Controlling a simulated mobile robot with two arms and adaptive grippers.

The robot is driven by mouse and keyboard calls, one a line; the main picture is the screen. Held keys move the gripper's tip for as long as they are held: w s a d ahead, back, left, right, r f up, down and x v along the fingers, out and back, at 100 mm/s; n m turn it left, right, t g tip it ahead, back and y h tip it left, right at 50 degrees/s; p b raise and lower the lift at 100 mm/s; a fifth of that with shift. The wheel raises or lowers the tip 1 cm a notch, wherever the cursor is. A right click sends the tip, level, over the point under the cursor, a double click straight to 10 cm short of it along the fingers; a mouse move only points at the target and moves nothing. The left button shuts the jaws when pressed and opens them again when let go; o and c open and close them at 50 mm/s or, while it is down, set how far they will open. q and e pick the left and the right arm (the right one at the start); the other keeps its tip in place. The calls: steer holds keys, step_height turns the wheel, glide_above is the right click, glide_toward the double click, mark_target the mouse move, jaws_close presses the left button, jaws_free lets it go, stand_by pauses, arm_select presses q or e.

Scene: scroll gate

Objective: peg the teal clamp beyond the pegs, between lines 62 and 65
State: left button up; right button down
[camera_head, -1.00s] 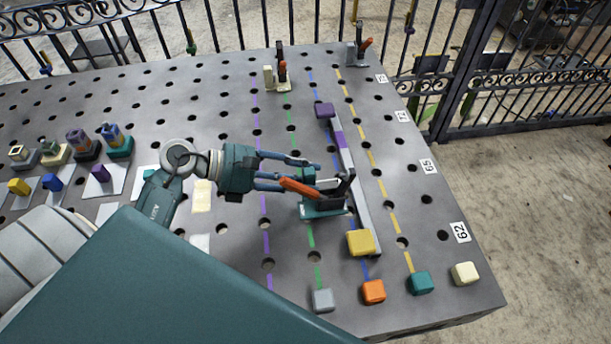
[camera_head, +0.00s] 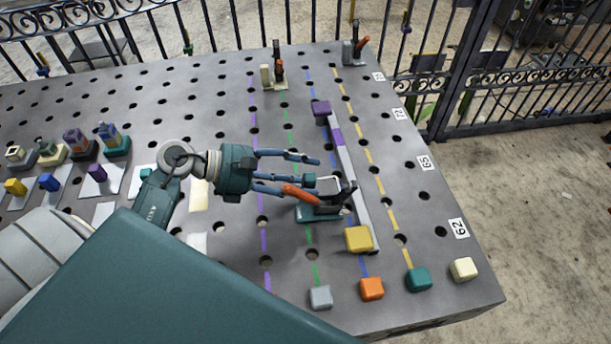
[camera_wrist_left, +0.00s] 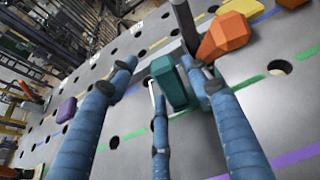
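The teal clamp (camera_head: 318,213) stands on the perforated table across the green line, left of the long grey bar. It has a teal base, an orange handle and a dark upright. My left gripper (camera_head: 315,173) reaches over it from the left, fingers spread. In the left wrist view a teal block (camera_wrist_left: 171,84) of the clamp lies between the spread blue fingers, with a clear gap to the left finger. Whether the right finger touches the clamp is unclear. The number cards 65 (camera_head: 425,162) and 62 (camera_head: 459,228) lie at the right edge. My right gripper is out of view.
A purple block (camera_head: 321,108) and a yellow block (camera_head: 358,239) sit at the ends of the grey bar (camera_head: 350,180). Coloured blocks stand along the front edge, including an orange block (camera_head: 372,288). Another clamp (camera_head: 273,76) stands far back. Several small parts stand at left.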

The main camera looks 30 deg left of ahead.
arm_select(q)
steer(key=shift+d+f, duration=0.1)
steer(key=shift+f, duration=0.2)
steer(key=shift+s+a+r, duration=0.1)
steer(key=shift+s+a, duration=0.05)
steer(key=shift+a, duration=0.2)
steer(key=v, duration=0.7)
steer(key=shift+r, duration=0.4)
steer(key=shift+s+a, duration=0.15)
steer(key=shift+r, duration=0.1)
